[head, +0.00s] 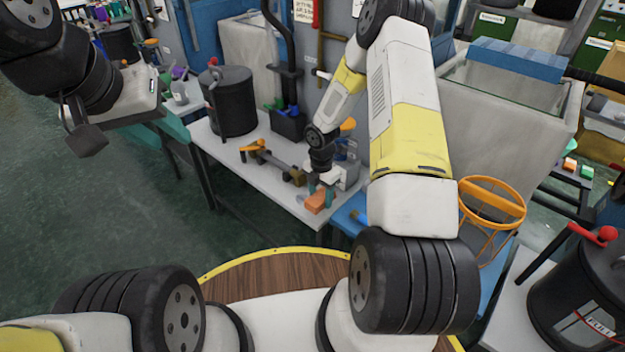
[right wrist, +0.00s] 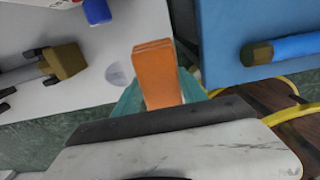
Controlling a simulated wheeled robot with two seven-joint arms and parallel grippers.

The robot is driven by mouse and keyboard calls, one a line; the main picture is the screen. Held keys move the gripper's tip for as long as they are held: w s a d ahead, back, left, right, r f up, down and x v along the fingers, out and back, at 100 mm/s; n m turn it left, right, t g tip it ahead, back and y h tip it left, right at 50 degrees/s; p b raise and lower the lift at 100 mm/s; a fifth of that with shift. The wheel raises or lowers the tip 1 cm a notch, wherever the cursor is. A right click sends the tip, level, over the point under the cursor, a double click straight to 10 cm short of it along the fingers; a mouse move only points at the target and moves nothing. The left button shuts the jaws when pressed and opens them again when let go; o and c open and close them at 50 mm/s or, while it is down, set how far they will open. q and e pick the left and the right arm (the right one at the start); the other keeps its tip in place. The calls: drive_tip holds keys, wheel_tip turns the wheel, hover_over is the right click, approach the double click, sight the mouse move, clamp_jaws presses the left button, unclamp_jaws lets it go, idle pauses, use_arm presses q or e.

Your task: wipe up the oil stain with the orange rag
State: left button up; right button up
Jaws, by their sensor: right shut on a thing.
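The orange rag (head: 318,201) is a folded block in my right gripper (head: 325,190), over the front right part of the white table (head: 215,140). In the right wrist view the orange rag (right wrist: 157,72) stands out between the teal fingers of my right gripper (right wrist: 160,95), which are shut on it. A small grey patch, likely the oil stain (right wrist: 116,75), shows on the white tabletop just left of the rag. I cannot tell whether the rag touches the table. My left gripper (head: 85,135) is raised at the upper left, away from the table; its jaws are unclear.
A tool with an olive block (right wrist: 65,60) lies left of the grey patch, and a blue piece (right wrist: 97,11) lies beyond it. A black canister (head: 230,100) stands at the table's back left. A blue surface (right wrist: 240,30) adjoins on the right, across a gap.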

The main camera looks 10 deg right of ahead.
drive_tip(key=shift+r, duration=0.55)
drive_tip(key=shift+r, duration=1.5)
